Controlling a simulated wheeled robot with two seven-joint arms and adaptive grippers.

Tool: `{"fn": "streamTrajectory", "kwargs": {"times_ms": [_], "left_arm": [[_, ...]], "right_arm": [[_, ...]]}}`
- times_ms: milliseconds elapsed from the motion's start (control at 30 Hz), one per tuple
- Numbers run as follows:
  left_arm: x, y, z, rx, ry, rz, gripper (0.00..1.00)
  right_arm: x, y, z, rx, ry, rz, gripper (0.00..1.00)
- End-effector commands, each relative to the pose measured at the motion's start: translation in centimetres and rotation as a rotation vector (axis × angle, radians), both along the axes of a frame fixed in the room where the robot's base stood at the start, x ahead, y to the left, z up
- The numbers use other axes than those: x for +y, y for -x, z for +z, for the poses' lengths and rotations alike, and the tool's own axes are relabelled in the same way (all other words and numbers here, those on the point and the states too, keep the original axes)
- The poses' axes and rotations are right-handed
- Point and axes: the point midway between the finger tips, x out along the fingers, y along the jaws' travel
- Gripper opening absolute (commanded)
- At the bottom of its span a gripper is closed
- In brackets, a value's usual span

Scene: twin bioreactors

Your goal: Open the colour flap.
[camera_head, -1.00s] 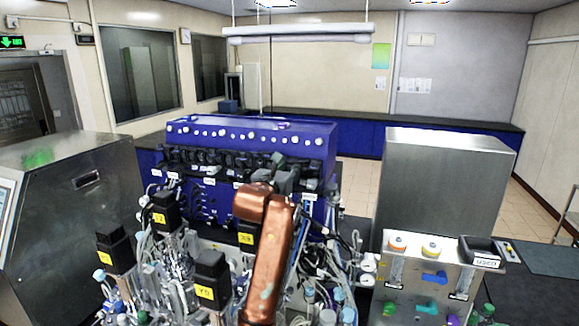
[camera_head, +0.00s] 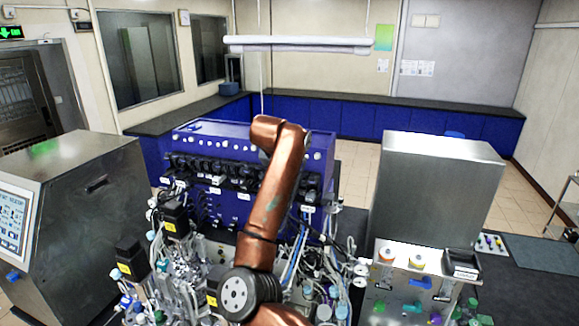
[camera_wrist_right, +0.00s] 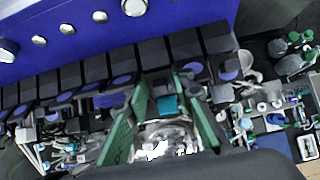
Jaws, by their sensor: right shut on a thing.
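My right gripper (camera_wrist_right: 162,82) shows in the right wrist view with its two green fingers on either side of a black block that has a teal patch (camera_wrist_right: 168,104). It is shut on this teal-marked block, which I take to be the colour flap. The block sits in a row of black pump heads (camera_wrist_right: 125,62) with blue round marks, along the front of the blue cabinet (camera_wrist_right: 150,15). In the head view my copper right arm reaches up to the blue cabinet (camera_head: 215,140) and mostly hides the hand. My left gripper is out of view.
Tubes, cables and black motors (camera_head: 131,257) crowd the front. A steel cabinet (camera_head: 440,185) stands at right, a panel with coloured knobs (camera_head: 410,268) before it. A steel machine (camera_head: 80,190) stands at left. Floor shows behind at right.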

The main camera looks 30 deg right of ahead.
Motion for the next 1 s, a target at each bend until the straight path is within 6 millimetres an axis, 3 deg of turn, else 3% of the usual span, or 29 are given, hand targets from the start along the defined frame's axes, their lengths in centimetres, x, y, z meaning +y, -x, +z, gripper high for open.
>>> {"fn": "streamTrajectory", "kwargs": {"times_ms": [33, 200, 1000], "left_arm": [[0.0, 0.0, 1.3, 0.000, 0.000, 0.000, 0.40], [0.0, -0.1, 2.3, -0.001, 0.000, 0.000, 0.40], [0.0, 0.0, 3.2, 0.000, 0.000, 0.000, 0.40]], "right_arm": [[-0.1, 0.0, 0.9, 0.029, -0.036, 0.002, 0.00], [-0.1, -0.1, 0.7, 0.113, -0.133, 0.003, 0.00], [-0.3, -0.2, 0.7, 0.280, -0.328, 0.001, 0.00]]}}
